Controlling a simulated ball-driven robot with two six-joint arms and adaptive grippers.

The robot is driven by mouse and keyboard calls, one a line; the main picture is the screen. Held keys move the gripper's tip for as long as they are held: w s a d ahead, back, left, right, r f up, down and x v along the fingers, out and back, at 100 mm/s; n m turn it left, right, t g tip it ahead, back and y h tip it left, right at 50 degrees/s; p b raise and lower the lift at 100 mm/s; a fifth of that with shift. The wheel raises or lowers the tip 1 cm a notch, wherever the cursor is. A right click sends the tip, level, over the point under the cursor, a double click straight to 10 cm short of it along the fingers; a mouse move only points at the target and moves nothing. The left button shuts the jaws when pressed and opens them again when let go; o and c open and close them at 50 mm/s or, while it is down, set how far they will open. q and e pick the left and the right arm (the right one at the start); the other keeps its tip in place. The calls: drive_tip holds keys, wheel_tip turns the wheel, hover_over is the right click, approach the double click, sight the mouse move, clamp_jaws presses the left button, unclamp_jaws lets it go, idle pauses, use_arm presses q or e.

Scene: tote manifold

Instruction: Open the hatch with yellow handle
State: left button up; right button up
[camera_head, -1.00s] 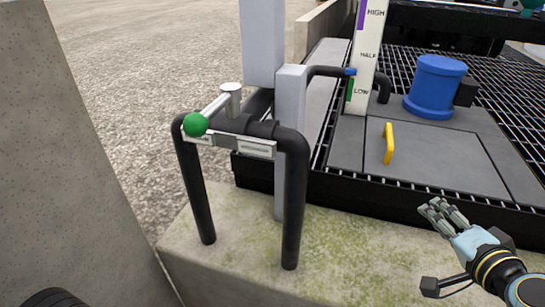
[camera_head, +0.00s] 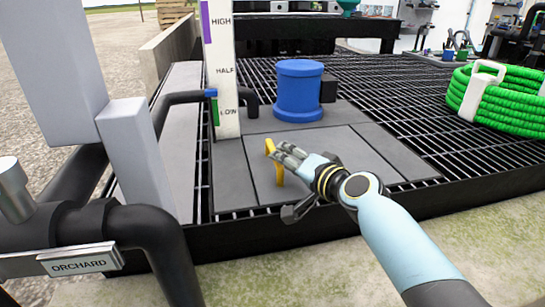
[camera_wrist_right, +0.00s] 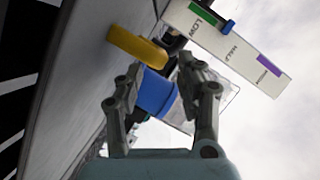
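The hatch (camera_head: 320,157) is a flat grey panel set in the black grating, with an upright yellow handle (camera_head: 274,162) at its left part. My right gripper (camera_head: 284,152) is at the handle in the head view, its fingertips overlapping it in the picture. In the right wrist view the fingers of my right gripper (camera_wrist_right: 160,88) are apart, with nothing between them up close. The yellow handle (camera_wrist_right: 138,46) shows beyond the fingertips, up and to the left, apart from them. My left gripper is not in view.
A blue cylinder (camera_head: 299,88) stands behind the hatch. A white level gauge (camera_head: 222,75) stands at its left. Black pipework with an ORCHARD plate (camera_head: 80,259) is at the left front. A coiled green hose (camera_head: 500,98) lies at the right on the grating.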

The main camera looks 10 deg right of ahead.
drive_tip(key=x, duration=0.2)
drive_tip(key=b+x, duration=0.1)
drive_tip(key=x, duration=0.1)
drive_tip(key=shift+w+a+f, duration=0.1)
drive_tip(key=shift+w+f, duration=0.2)
drive_tip(key=shift+w+a, duration=0.15)
drive_tip(key=shift+w, duration=0.4)
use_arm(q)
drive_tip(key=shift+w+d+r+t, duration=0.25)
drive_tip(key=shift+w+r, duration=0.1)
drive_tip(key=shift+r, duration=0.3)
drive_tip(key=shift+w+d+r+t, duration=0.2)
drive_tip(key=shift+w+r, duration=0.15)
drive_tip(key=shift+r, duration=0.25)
use_arm(e)
clamp_jaws()
